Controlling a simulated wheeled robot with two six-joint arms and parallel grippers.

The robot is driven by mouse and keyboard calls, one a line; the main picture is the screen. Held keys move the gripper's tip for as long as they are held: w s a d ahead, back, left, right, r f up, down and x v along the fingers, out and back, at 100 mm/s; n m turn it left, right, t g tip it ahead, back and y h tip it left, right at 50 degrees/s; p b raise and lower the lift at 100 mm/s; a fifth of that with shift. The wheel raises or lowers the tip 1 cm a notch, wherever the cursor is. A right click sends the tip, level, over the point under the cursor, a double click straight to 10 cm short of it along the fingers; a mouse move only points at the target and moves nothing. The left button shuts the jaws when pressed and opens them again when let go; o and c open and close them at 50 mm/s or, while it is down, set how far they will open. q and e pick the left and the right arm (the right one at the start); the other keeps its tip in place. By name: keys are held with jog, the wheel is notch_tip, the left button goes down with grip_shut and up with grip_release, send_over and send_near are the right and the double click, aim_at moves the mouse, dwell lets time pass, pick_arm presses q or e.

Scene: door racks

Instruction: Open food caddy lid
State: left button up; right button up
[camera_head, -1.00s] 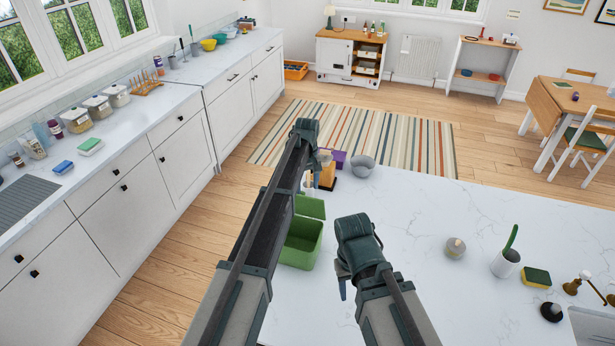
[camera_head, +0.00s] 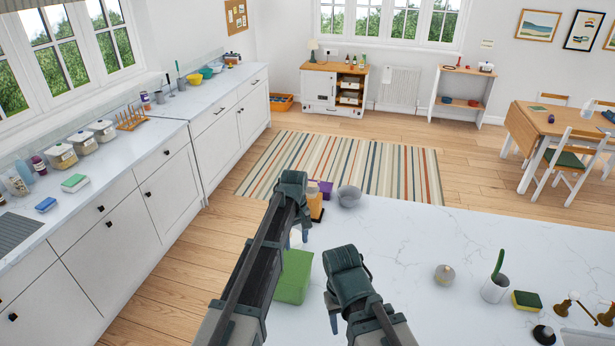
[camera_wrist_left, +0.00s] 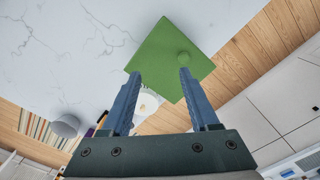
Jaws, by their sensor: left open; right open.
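The green food caddy (camera_head: 292,278) stands on the white marble counter, partly hidden by my left arm. Its top is a plain green face with no opening showing, so the lid looks shut. In the left wrist view the square green lid (camera_wrist_left: 165,50) fills the space beyond the fingertips, with a small round bump near its right side. My left gripper (camera_head: 298,234) is open and empty, above the caddy's far end; its parted fingers also show in the left wrist view (camera_wrist_left: 160,76). My right gripper (camera_head: 335,315) is to the right of the caddy, open, its fingers mostly hidden.
A grey bowl (camera_head: 349,196), a purple item (camera_head: 325,188) and an orange-and-black item (camera_head: 316,207) stand beyond the caddy. The counter's middle is clear.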

pick_arm(q)
jog(key=s+f+m+b, duration=0.3)
jog(key=s+f+b, duration=0.4)
jog(key=s, duration=0.1)
jog(key=s+d+f+m+b, duration=0.1)
jog(key=s+f+m+b, duration=0.2)
jog(key=s+f+b, duration=0.5)
jog(key=s+d+f+m+y+b, duration=0.1)
jog(key=s+f+m+b, duration=0.3)
jog(key=s+f+b, duration=0.3)
jog(key=shift+s+d+f, duration=0.15)
jog(key=shift+s, duration=1.3)
pick_arm(e)
notch_tip(320, 180, down, 22)
jog(key=shift+f, duration=0.25)
pick_arm(q)
jog(key=shift+s+f+m+b, duration=0.2)
jog(key=shift+s+m+b, duration=0.1)
jog(key=shift+s+b, duration=0.15)
pick_arm(e)
jog(key=shift+f, duration=0.2)
pick_arm(q)
jog(key=shift+w+r, duration=0.1)
jog(key=shift+r, duration=0.05)
pick_arm(e)
jog(key=shift+r, duration=0.15)
